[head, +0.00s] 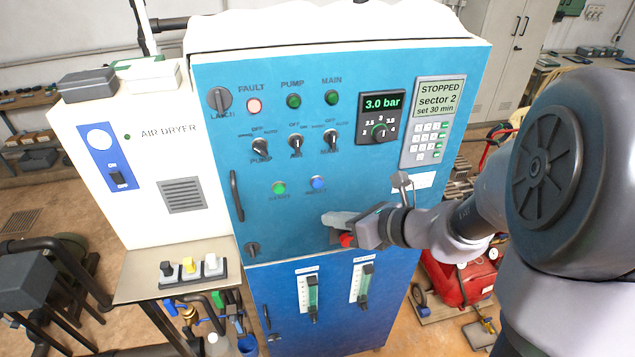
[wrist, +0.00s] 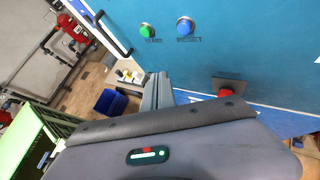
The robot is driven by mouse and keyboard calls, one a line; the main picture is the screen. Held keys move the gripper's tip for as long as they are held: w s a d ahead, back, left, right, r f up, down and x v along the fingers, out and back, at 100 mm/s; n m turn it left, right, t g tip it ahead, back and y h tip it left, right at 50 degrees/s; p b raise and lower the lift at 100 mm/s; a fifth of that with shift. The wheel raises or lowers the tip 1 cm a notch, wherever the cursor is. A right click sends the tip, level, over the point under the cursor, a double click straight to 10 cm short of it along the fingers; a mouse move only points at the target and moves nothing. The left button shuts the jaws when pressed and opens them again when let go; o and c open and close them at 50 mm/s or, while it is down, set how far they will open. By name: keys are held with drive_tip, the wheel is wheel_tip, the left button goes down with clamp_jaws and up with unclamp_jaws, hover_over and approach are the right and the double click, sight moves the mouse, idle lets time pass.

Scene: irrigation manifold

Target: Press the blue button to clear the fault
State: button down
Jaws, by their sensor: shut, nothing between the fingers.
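The blue button (head: 318,183) sits on the blue cabinet door, right of the green button (head: 279,188). In the wrist view the blue button (wrist: 185,27) is near the top, with the green button (wrist: 147,30) to its left. My gripper (head: 328,219) is in front of the panel, below the blue button in the picture and apart from it. In the wrist view its fingers (wrist: 158,88) are together and empty, below the two buttons. The fault lamp (head: 253,106) looks pale red. The screen (head: 440,99) reads STOPPED, sector 2, set 30 min.
A red mushroom button (head: 347,240) is close beside my gripper; it also shows in the wrist view (wrist: 226,92). A door handle (head: 237,195) sticks out at the left. Selector switches (head: 296,145) are above. Flow gauges (head: 312,296) are below.

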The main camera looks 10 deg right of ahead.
drive_tip(key=w, duration=0.7)
drive_tip(key=shift+w+p, duration=0.35)
drive_tip(key=shift+p, duration=0.05)
idle(1.6)
drive_tip(key=shift+w, duration=0.45)
drive_tip(key=shift+w, duration=0.45)
idle(0.5)
idle(0.3)
drive_tip(key=shift+s, duration=0.9)
drive_tip(key=shift+s+b, duration=0.7)
drive_tip(key=shift+s, duration=1.8)
